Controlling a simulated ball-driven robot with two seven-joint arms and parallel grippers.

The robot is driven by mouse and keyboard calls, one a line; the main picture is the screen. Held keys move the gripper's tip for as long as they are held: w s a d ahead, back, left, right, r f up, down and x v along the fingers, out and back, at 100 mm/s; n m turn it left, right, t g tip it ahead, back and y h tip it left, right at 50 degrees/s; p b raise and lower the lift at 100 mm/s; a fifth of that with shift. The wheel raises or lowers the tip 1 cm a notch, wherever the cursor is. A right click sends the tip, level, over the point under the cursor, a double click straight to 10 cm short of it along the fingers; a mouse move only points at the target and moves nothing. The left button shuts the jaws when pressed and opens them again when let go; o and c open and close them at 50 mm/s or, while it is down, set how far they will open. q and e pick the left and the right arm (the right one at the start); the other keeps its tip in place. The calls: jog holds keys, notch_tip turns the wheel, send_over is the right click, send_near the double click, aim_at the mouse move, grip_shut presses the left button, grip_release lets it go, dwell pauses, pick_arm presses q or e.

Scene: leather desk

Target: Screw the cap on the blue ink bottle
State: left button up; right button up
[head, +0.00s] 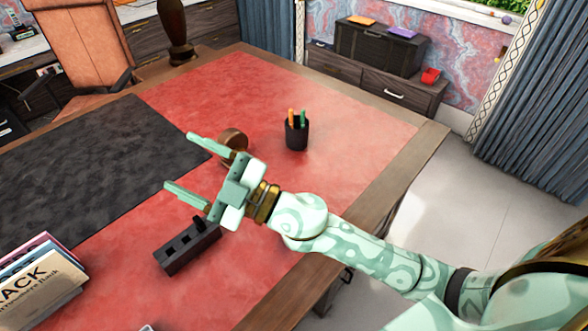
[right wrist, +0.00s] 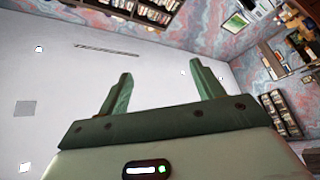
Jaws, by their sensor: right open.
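My right gripper (head: 179,161) reaches in from the right over the desk, its two pale green fingers spread apart and pointing left. Nothing is between them. In the right wrist view the open gripper (right wrist: 161,69) shows against the ceiling and walls, with no desk object in sight. A dark block-shaped holder (head: 178,257) with slots stands on the red desk top just below the gripper in the head view. A small dark piece sticks up at its far end. I cannot make out a blue ink bottle or its cap. My left gripper is out of view.
A round brown wooden object (head: 233,139) stands just behind the gripper. A black pen cup (head: 297,135) is farther right. The black desk mat (head: 90,150) and the red surface (head: 225,85) behind have free room.

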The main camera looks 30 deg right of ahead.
jog(key=s+a+n+g+y, duration=0.3)
jog(key=a+n+g+y, duration=0.15)
jog(key=n+g, duration=0.3)
jog(key=s+a+f+n+g+h, duration=0.1)
jog(key=s+f+n+g+h, duration=0.25)
jog(key=f+g+h, duration=0.4)
jog(key=w+d+f+m+h, duration=0.1)
jog(key=w+d+m+h, duration=0.2)
jog(key=d, duration=0.5)
jog(key=w+d+f+m+g+h, duration=0.1)
jog(key=w+d+m+h, duration=0.15)
jog(key=d+h, duration=0.4)
jog(key=w+d+f+m+h, duration=0.1)
jog(key=d+m+h, duration=0.2)
jog(key=d, duration=0.6)
notch_tip(320, 180, down, 16)
jog(key=b, duration=0.3)
jog(key=shift+w+a+b, duration=0.1)
jog(key=shift+w+b, duration=0.05)
jog(key=shift+b, duration=0.25)
